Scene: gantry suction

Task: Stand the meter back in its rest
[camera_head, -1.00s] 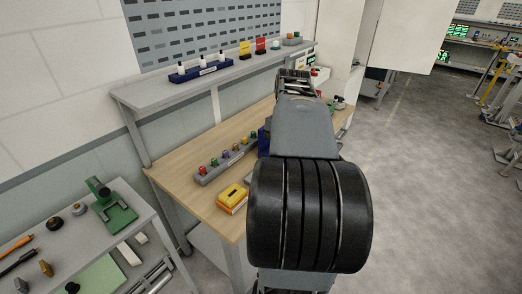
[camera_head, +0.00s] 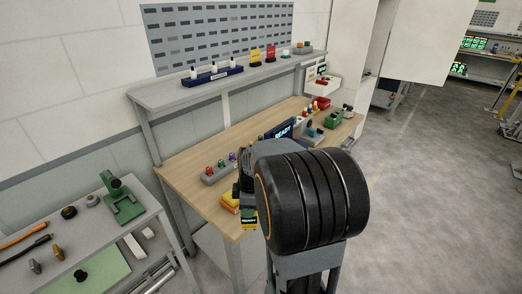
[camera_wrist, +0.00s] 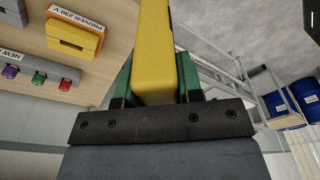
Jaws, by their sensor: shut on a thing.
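My gripper (camera_wrist: 156,80) is shut on a yellow meter (camera_wrist: 157,45), which runs up between its two green fingers in the wrist view. In the head view my gripper (camera_head: 246,190) is at the front left of the wooden bench, with the meter (camera_head: 249,222) hanging below it, beside the bench's front edge. A small READY label shows on the meter. I cannot pick out the meter's rest for certain in either view. A yellow and orange block (camera_wrist: 75,36) labelled PROVER 230 V stands on the bench; my gripper partly covers this block (camera_head: 229,201) in the head view.
The wooden bench (camera_head: 182,170) holds a grey strip of coloured knobs (camera_head: 213,174) and a dark READY screen (camera_head: 284,131). An upper shelf (camera_head: 172,92) runs along its back. A grey side table (camera_head: 60,262) with tools stands at left.

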